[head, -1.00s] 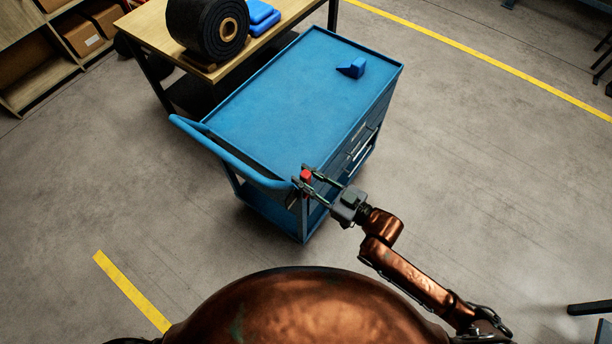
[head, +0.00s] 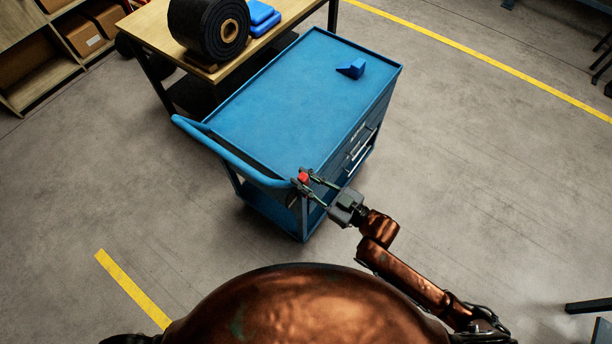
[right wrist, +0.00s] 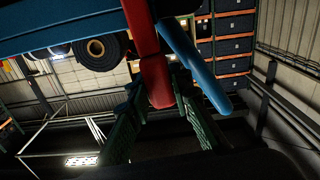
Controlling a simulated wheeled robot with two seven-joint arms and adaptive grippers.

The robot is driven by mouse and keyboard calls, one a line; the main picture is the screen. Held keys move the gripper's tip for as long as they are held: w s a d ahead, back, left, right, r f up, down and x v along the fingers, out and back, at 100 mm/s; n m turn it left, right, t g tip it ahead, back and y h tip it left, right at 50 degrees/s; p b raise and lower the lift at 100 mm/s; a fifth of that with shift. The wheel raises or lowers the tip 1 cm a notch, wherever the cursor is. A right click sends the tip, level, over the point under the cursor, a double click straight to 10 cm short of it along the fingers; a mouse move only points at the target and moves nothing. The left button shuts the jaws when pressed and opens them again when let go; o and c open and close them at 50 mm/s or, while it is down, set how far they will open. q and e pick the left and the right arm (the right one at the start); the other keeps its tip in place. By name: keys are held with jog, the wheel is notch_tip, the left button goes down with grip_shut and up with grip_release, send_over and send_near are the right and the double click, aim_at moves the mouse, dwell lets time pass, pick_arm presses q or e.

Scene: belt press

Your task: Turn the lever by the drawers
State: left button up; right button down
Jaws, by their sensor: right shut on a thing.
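A blue trolley (head: 290,100) with drawers on its right side stands in the middle of the head view. A small red lever (head: 303,177) shows at its near corner, by the end of the handle bar. My right gripper (head: 308,180) is at that corner, with its fingers on either side of the red lever. In the right wrist view the red lever (right wrist: 158,82) runs down between the two dark green fingers (right wrist: 155,120), and the gripper is shut on it. The lever's mount is partly hidden. My left gripper is not in view.
The trolley's blue handle bar (head: 225,150) is close to the gripper. A wooden table (head: 155,25) with a black roll (head: 205,30) stands behind at left.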

jog(key=shift+s+a, duration=0.1)
jog(key=c, duration=1.7)
grip_release()
